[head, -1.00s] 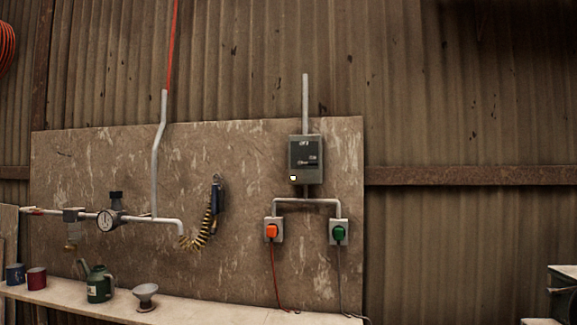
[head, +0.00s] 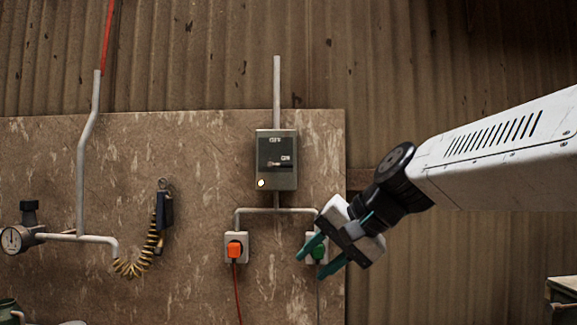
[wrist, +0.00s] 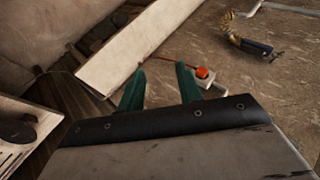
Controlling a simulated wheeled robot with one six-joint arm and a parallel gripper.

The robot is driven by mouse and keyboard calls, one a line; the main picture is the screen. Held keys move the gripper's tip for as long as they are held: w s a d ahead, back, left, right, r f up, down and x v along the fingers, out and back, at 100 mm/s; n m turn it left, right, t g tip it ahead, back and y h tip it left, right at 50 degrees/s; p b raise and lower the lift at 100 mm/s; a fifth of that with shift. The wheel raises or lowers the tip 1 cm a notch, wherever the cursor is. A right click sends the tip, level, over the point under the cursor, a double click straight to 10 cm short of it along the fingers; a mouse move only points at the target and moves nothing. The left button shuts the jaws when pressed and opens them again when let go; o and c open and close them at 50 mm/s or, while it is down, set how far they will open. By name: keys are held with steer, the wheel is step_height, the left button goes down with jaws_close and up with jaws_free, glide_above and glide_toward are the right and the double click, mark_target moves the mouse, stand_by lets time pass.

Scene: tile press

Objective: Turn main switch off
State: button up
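The main switch is a grey box (head: 276,160) on the wall board, with a small lever (head: 277,163) on its dark face, lying roughly horizontal. A pale yellow light (head: 262,183) glows at its lower left corner. My gripper (head: 314,254) is below and to the right of the box, in front of the green plug's socket, apart from the switch. Its two green fingers are spread with a gap between them; they also show in the wrist view (wrist: 160,90), with nothing held. The switch box is not in the wrist view.
An orange plug (head: 235,249) sits in a white socket under the box; it also shows in the wrist view (wrist: 203,73). A green plug (head: 318,252) is partly hidden by my gripper. A coiled yellow hose (head: 146,258) and gauge (head: 13,239) are at left. A pale shelf (wrist: 135,50) runs below.

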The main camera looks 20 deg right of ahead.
steer(key=w+d+r+m+t+y, duration=0.2)
steer(key=w+r+m+t, duration=0.2)
steer(key=w+r, duration=0.7)
steer(key=m+t, duration=0.3)
steer(key=m, duration=0.1)
glide_toward(290, 164)
steer(key=x, duration=0.9)
steer(key=shift+w+a+f, duration=0.1)
steer(key=shift+w+a, duration=0.1)
steer(key=shift+w, duration=0.05)
jaws_close()
